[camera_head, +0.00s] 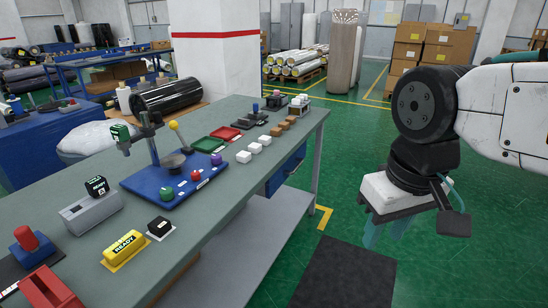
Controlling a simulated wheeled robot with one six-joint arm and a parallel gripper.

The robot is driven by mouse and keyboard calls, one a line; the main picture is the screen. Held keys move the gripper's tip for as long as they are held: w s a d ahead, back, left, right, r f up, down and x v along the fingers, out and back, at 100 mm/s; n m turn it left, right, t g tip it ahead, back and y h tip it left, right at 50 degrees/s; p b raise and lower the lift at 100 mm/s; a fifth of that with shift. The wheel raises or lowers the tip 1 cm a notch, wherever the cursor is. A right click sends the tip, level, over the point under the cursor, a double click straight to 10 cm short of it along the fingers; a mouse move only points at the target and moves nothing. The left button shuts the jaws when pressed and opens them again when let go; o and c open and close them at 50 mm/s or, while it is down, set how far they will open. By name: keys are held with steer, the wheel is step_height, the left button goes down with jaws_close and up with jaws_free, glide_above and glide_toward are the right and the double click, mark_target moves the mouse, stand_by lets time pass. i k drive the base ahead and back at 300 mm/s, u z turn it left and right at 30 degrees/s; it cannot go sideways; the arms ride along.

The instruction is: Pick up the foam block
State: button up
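Small white blocks sit in a row near the right edge of the workbench; the nearest is a white block (243,156), with another white block (255,148) and a third (265,140) behind it. Any of them may be the foam block; I cannot tell which by look alone. My gripper (387,234) hangs at the right, out over the floor and well clear of the bench. Its two teal fingers point down and look apart, with nothing seen between them.
The grey workbench (215,205) also holds brown blocks (283,126), a blue board (150,190) with a stand and coloured knobs, green and red trays, and a yellow "READY" block (123,247). A dark mat (340,275) lies on the open green floor.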

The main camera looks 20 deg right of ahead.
mark_target(265, 140)
steer(key=z, duration=1.15)
steer(key=i, duration=1.85)
steer(key=u, duration=0.85)
steer(key=i, duration=0.6)
steer(key=u, duration=0.65)
